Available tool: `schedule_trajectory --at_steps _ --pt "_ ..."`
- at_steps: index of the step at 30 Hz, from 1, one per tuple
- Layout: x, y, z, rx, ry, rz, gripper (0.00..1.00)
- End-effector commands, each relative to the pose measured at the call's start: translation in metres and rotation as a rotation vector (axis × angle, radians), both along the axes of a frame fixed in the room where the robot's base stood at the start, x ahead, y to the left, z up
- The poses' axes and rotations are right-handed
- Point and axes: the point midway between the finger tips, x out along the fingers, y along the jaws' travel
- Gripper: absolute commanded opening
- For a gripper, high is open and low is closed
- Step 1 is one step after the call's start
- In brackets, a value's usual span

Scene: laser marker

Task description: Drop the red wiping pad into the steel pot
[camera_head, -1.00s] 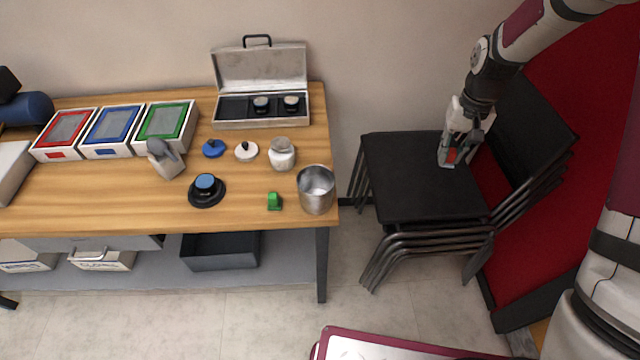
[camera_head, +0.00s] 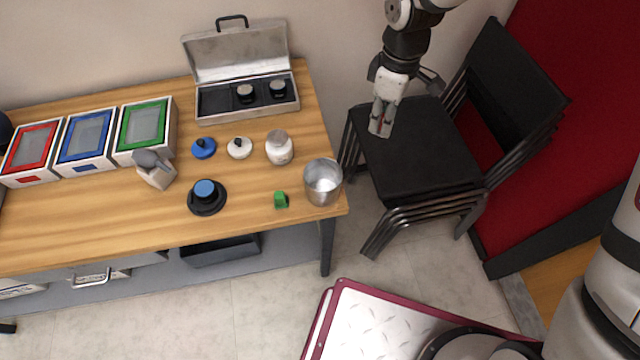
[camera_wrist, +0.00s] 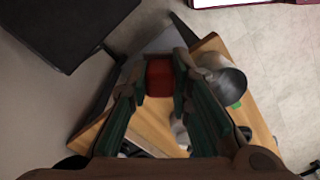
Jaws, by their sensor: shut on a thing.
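The steel pot (camera_head: 323,183) stands upright and open at the right end of the wooden table. It also shows in the wrist view (camera_wrist: 222,78), to the right of my fingers. My gripper (camera_head: 381,122) is in the air right of the table, above the front left of the black chair seat. In the wrist view the red wiping pad (camera_wrist: 159,76) is held between my gripper's fingertips (camera_wrist: 158,80), apart from the pot.
An open metal case (camera_head: 247,96) is at the back of the table (camera_head: 130,232). Stacked black chairs (camera_head: 415,160) are below my gripper. The air between gripper and pot looks clear.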

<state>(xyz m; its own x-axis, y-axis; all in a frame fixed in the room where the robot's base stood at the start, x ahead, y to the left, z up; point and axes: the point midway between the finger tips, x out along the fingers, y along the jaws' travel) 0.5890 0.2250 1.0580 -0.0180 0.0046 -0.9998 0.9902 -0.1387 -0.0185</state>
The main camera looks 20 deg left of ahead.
Motion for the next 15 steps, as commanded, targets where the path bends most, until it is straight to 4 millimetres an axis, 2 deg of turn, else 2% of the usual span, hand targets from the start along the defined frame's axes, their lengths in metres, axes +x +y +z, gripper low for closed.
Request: schedule_trajectory --at_steps 1,6,10,15 --pt "-0.021 0.019 0.009 0.001 -0.001 0.132 0.00" --pt "-0.066 0.059 0.024 0.001 -0.011 0.485 0.00" --pt "-0.085 0.075 0.030 0.001 -0.017 0.635 0.00" --pt "-0.091 0.080 0.027 0.001 -0.018 0.695 0.00"
